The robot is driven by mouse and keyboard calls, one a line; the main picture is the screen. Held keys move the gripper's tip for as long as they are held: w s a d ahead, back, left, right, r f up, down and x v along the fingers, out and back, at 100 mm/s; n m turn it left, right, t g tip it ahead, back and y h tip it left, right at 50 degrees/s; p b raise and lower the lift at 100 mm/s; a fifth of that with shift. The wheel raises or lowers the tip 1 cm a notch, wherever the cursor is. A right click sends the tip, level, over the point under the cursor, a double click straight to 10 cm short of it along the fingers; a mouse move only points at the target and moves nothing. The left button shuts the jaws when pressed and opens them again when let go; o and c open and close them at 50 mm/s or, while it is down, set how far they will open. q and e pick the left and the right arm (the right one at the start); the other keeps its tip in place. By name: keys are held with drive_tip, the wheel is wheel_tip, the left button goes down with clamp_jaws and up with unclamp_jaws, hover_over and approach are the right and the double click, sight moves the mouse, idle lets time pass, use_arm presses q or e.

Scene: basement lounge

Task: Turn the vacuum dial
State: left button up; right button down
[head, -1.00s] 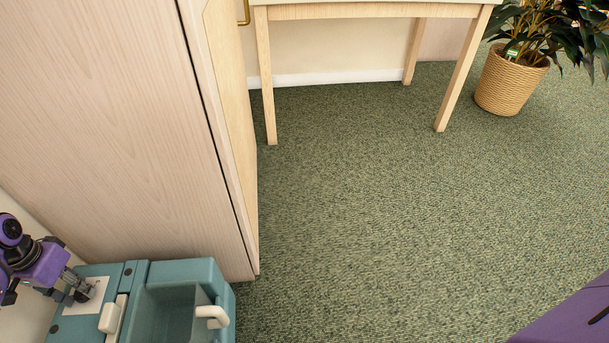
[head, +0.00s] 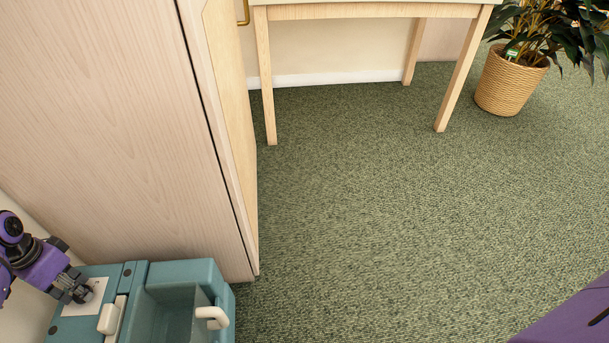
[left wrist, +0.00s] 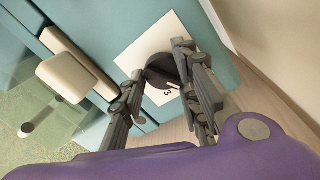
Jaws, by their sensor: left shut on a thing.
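The vacuum (head: 180,300) is a teal machine at the lower left of the head view. In the left wrist view its dark round dial (left wrist: 163,72) sits on a white square plate (left wrist: 145,50), where a digit 3 is visible. My left gripper (head: 78,293) reaches the plate from the left. In the left wrist view its two fingers (left wrist: 160,80) are shut on the dial, one on each side, and cover part of it. My right gripper is not in view.
A tall wooden cabinet (head: 110,130) stands right behind the vacuum. White handles (head: 212,316) and (left wrist: 75,78) a cream latch are on the vacuum. A wooden table (head: 370,12) and potted plant (head: 512,80) stand farther back. Green carpet (head: 380,200) is clear.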

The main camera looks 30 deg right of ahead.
use_arm(q)
drive_tip(key=o, duration=1)
drive_tip(key=shift+s+d+f, duration=0.1)
drive_tip(key=shift+s+d, duration=0.2)
drive_tip(key=shift+d, duration=0.05)
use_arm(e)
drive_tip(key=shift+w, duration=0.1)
use_arm(q)
drive_tip(key=shift+w+a, duration=0.1)
drive_tip(key=shift+w+a+r, duration=0.1)
drive_tip(key=shift+r, duration=0.15)
drive_tip(key=r, duration=1.1)
drive_tip(key=shift+w+a+r, duration=0.2)
drive_tip(key=shift+w+a, duration=0.2)
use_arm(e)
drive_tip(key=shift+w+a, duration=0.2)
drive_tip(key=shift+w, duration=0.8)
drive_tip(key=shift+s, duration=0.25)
